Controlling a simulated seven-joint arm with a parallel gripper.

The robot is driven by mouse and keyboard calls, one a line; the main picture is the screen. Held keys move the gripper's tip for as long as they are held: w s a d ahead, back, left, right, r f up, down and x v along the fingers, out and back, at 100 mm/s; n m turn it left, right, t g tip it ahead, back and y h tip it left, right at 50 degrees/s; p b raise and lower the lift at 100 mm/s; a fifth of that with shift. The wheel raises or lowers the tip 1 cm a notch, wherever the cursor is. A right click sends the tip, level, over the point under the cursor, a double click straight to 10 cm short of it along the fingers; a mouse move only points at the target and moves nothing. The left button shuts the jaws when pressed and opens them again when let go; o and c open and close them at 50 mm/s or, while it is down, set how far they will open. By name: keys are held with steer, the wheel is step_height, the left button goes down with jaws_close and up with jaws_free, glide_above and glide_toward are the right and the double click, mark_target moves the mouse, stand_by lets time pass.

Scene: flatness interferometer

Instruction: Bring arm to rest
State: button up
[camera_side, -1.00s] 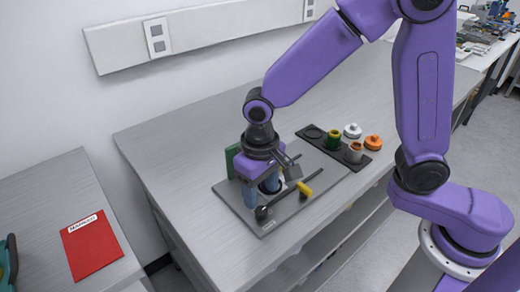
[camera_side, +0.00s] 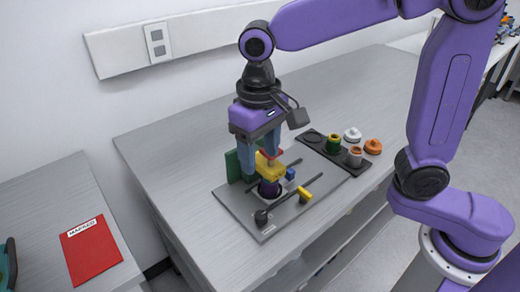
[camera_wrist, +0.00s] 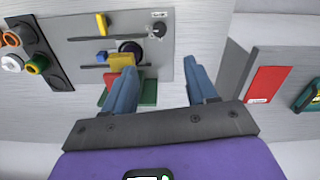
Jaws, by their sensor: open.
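My gripper (camera_side: 261,163) is open above the grey base plate (camera_side: 242,218) of the instrument, its two blue fingers pointing down. In the wrist view my gripper (camera_wrist: 160,72) has nothing between its fingers. A yellow block (camera_side: 268,168) with a red piece near its top stands over a dark purple cylinder (camera_side: 268,188) on the plate. The yellow block (camera_wrist: 121,62) also shows in the wrist view, beside the left finger. From the side I cannot tell the exact gap between fingers and block. A green block (camera_side: 233,166) stands behind, partly hidden by a finger.
A dark tray (camera_side: 326,152) with green, brown-topped, white and orange round parts nearby lies right of the plate. Dark rods, a yellow slider (camera_side: 305,195) and a black knob (camera_side: 261,217) are on the plate. A red booklet (camera_side: 92,250) lies on the left table. The bench's left part is clear.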

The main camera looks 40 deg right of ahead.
steer(key=s+d+f+n, duration=0.2)
steer(key=s+d+n, duration=0.3)
steer(key=s+d, duration=0.4)
steer(key=s+d+f+n, duration=0.3)
steer(key=s+d+n, duration=0.3)
steer(key=s+d, duration=0.3)
steer(key=shift+f+y, duration=0.3)
